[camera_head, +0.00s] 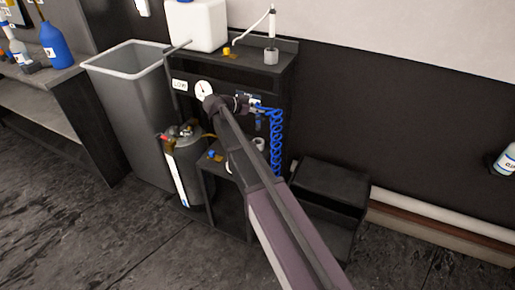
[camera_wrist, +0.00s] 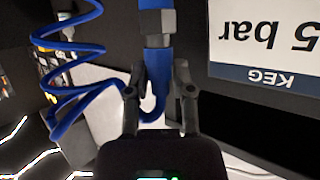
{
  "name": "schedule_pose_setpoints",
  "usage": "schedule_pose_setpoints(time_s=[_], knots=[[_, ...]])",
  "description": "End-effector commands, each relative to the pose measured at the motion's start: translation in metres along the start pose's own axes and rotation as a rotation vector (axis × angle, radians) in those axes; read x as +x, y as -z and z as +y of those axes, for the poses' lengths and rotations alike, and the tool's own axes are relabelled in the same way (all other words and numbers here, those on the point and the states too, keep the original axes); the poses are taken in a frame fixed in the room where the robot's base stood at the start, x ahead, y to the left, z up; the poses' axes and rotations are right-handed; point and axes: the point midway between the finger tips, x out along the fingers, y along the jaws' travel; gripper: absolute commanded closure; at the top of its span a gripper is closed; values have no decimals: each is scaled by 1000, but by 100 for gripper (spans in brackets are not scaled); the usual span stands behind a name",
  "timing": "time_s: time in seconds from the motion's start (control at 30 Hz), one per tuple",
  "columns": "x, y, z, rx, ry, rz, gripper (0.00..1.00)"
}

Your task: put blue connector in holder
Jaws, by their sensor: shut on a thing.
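The blue connector (camera_wrist: 158,60) is a blue cylinder with a dark grey collar, upper middle in the wrist view. My gripper (camera_wrist: 159,88) is shut on it, with a finger on each side. A blue hose bends below it, and a blue coiled hose (camera_wrist: 68,70) shows on the left. In the head view my gripper (camera_head: 247,103) is at the front of the dark stand, where the coiled hose (camera_head: 276,145) hangs. The connector is too small there to separate from the fittings around it. I cannot tell which part is the holder.
The dark stand (camera_head: 283,48) carries a gauge (camera_head: 203,90), a white container (camera_head: 195,24) and a grey cup (camera_head: 271,56). A metal keg (camera_head: 188,165) and a grey bin (camera_head: 130,100) stand left. A sign (camera_wrist: 268,45) reading "5 bar KEG" appears upside down. Floor at front left is clear.

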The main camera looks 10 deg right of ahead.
Motion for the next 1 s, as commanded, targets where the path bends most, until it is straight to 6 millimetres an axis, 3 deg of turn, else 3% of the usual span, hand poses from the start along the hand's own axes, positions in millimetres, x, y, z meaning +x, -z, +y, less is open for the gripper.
schedule_pose_setpoints(time_s=[0.27, 0.73, 1.0], knots=[[4, -11, 0, 0, 1, 0, 100], [20, -52, 0, -1, 1, 1, 100], [23, -59, 0, -1, 2, 1, 100]])
